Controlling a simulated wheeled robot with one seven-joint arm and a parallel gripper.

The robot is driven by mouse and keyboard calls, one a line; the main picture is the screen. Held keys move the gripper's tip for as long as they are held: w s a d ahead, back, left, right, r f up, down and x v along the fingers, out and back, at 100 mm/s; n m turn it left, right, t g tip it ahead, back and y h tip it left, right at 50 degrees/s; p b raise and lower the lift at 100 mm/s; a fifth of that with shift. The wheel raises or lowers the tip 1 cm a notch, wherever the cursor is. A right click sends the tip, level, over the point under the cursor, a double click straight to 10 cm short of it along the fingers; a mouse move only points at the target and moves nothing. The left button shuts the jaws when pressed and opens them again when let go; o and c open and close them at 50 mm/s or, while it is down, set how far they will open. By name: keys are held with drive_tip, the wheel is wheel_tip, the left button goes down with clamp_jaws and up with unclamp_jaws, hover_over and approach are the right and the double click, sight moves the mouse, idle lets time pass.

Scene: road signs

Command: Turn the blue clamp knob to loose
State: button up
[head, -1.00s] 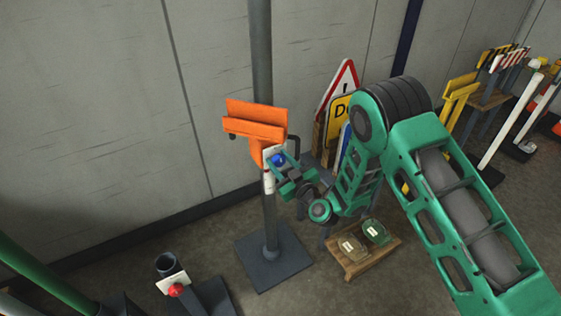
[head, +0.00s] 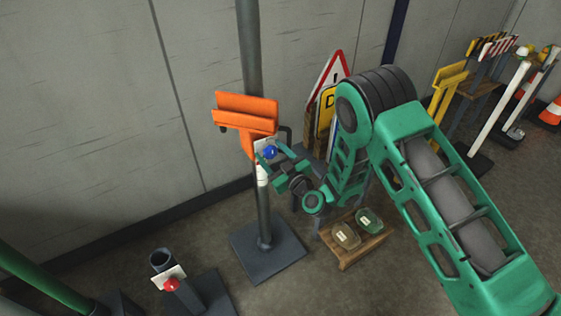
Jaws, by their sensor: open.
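The blue clamp knob (head: 270,152) sits on a pale plate (head: 264,147) below the orange bracket (head: 247,115), which is fixed to a grey upright post (head: 252,60). My gripper (head: 268,160) is at the knob, with its open green fingers apart around or just in front of it. The picture is too small to tell whether the fingers touch the knob. Markings on the plate are not readable.
A red knob (head: 171,285) sits on a short dark post at the lower left. Road signs (head: 328,90) lean behind my arm, with barriers at the right. The post stands on a square base (head: 268,250).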

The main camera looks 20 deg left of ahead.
sight(273, 157)
drive_tip(key=shift+s+d+f, duration=0.3)
drive_tip(key=shift+s+d, duration=0.1)
drive_tip(key=shift+s, duration=0.15)
drive_tip(key=shift+s+d+r, duration=0.3)
drive_tip(key=shift+s+d, duration=0.05)
drive_tip(key=shift+d, duration=0.05)
drive_tip(key=shift+s+d+f, duration=0.35)
drive_tip(key=shift+d+f, duration=0.25)
drive_tip(key=shift+d, duration=0.05)
drive_tip(key=shift+s+d+r, duration=0.1)
drive_tip(key=shift+s+d, duration=0.1)
drive_tip(key=shift+d, duration=0.05)
drive_tip(key=shift+s+d+r, duration=0.15)
drive_tip(key=shift+s+r, duration=0.15)
drive_tip(key=shift+r, duration=0.15)
drive_tip(key=shift+v, duration=2.7)
drive_tip(key=shift+w+d+r, duration=0.1)
drive_tip(key=shift+w+d, duration=0.05)
drive_tip(key=shift+w, duration=0.05)
